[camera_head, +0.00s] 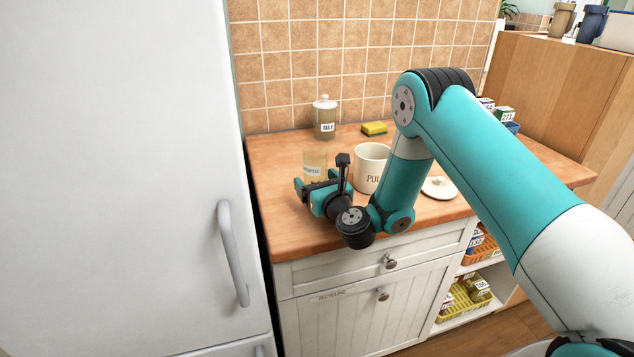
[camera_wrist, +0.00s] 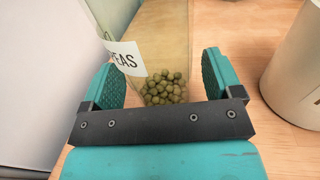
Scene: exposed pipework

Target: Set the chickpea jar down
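The chickpea jar (camera_head: 316,160) is a clear glass jar with a white label, near the front left of the wooden counter (camera_head: 285,220). In the wrist view the jar (camera_wrist: 160,40) holds a small heap of greenish chickpeas (camera_wrist: 165,88), and its label ends in "EAS". My gripper (camera_head: 325,178) is around the jar, one finger on each side. In the wrist view a gap shows between the jar and the right-hand finger of my gripper (camera_wrist: 165,85), so it looks open. The jar's base is hidden behind my gripper, but it looks upright at counter level.
A cream canister (camera_head: 369,168) stands close to the right; it also shows in the wrist view (camera_wrist: 300,75). Its pale lid (camera_head: 438,187) lies further right. A lidded glass jar (camera_head: 325,118) and yellow-green sponge (camera_head: 374,128) are behind. The fridge (camera_head: 130,170) borders the left.

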